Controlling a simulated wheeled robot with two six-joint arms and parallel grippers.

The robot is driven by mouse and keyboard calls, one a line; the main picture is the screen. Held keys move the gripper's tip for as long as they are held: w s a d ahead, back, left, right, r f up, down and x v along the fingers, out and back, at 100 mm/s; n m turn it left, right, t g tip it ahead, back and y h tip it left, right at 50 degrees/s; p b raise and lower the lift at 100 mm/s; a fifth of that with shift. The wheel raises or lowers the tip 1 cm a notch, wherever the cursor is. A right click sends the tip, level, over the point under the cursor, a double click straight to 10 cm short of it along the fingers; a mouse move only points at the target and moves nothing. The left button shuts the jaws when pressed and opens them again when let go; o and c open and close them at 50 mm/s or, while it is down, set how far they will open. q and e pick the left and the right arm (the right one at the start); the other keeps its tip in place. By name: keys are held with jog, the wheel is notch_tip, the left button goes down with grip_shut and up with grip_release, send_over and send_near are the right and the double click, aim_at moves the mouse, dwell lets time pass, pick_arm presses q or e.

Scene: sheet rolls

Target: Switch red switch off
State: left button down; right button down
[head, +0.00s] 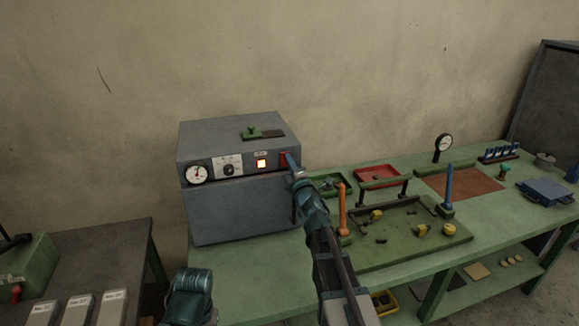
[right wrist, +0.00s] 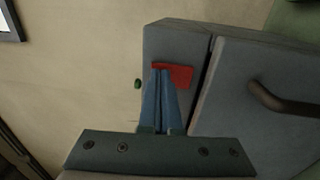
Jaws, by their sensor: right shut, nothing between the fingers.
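The red switch (head: 283,159) is on the upper front panel of a grey machine (head: 240,210), at the panel's right end. In the right wrist view the red switch (right wrist: 181,76) shows as a red patch just beyond my fingertips. My right gripper (head: 290,159) is shut and empty, with its blue fingertips at the switch. In the right wrist view the closed fingers (right wrist: 160,72) overlap the switch's left part; I cannot tell if they touch it.
The panel also has a round gauge (head: 197,174) and a dial (head: 229,167). The green bench (head: 250,275) holds trays, posts and small parts right of the machine. A dark table (head: 105,258) stands at the left. The wall behind is bare.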

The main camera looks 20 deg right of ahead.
pick_arm(q)
jog(key=shift+r, duration=0.1)
pick_arm(e)
jog(key=shift+w+r, duration=0.15)
dwell(0.3)
